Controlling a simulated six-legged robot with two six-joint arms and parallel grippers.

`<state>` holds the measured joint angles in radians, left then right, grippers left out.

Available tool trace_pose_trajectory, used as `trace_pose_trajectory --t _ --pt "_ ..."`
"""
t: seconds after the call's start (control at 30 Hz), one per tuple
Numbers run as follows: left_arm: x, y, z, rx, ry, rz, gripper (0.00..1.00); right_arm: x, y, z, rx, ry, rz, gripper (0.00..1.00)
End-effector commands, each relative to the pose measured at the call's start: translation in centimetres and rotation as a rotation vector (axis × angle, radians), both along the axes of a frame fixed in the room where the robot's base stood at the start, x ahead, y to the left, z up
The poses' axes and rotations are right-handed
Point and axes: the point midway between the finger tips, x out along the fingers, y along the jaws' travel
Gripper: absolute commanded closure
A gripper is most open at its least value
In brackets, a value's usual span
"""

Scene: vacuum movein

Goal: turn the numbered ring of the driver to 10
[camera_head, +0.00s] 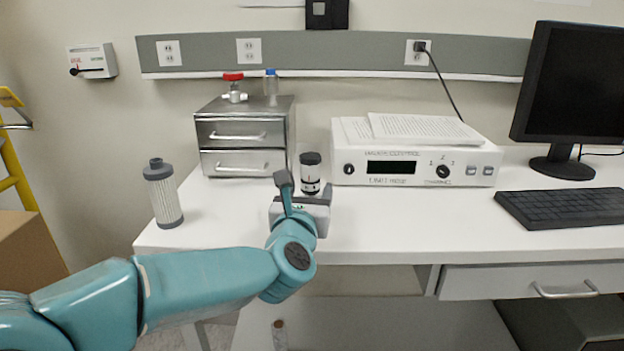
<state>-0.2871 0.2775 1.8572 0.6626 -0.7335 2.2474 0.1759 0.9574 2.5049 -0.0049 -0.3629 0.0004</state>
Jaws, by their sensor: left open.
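A small upright cylinder with a black top and a pale band (311,174), which looks like the driver, stands on the white bench right of the metal drawers. Marks on its ring are too small to read, so I cannot tell its setting. My left gripper (305,190) is open, just in front of the cylinder, with one finger to its left and one to its right in the picture. The gripper hides the cylinder's foot. I cannot tell whether they touch. My right gripper is not in view.
A metal drawer unit (242,142) stands behind left, with a red-handled valve (234,87) and a blue-capped bottle (271,84) on top. A grey-capped filter (163,194) stands left. A white control box (415,165) stands close right. The bench (410,222) is clear in front of the box.

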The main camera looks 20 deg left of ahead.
Motion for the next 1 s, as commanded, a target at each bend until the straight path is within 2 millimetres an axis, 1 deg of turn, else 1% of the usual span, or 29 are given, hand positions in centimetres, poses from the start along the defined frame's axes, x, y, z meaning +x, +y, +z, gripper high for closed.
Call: trace_pose_trajectory --t 0.03,0.1,0.23,0.4,0.6,0.67,0.7,0.77,0.9,0.97,1.0 --pt "1.1 0.2 0.1 0.001 0.001 0.003 0.35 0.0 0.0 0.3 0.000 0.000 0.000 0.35" --pt "2.3 0.4 0.0 0.000 0.002 0.002 0.35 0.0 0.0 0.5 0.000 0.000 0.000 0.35" --pt "3.7 0.6 0.0 0.001 0.001 0.001 0.35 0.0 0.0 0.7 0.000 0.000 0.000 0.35" --pt "4.5 0.7 0.0 0.001 0.001 0.001 0.35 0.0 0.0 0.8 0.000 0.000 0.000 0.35" --pt "4.5 0.7 0.0 0.001 0.001 0.001 0.35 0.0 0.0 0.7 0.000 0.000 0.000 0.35" --pt "4.4 0.7 0.0 0.001 0.001 0.001 0.55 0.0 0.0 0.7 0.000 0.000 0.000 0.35" --pt "4.4 0.7 0.0 0.001 0.001 0.001 0.68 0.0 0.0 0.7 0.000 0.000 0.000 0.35" --pt "4.4 0.7 0.0 0.001 0.001 0.001 0.87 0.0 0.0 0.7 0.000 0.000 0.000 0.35" --pt "4.4 0.7 -0.2 0.000 0.000 -0.003 0.87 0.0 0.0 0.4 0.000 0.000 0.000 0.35" --pt "4.5 0.7 -0.4 -0.002 -0.002 -0.017 0.87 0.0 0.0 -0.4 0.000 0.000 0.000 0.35" --pt "4.5 0.7 -0.6 -0.004 -0.004 -0.031 0.87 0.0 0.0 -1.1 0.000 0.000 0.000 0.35"
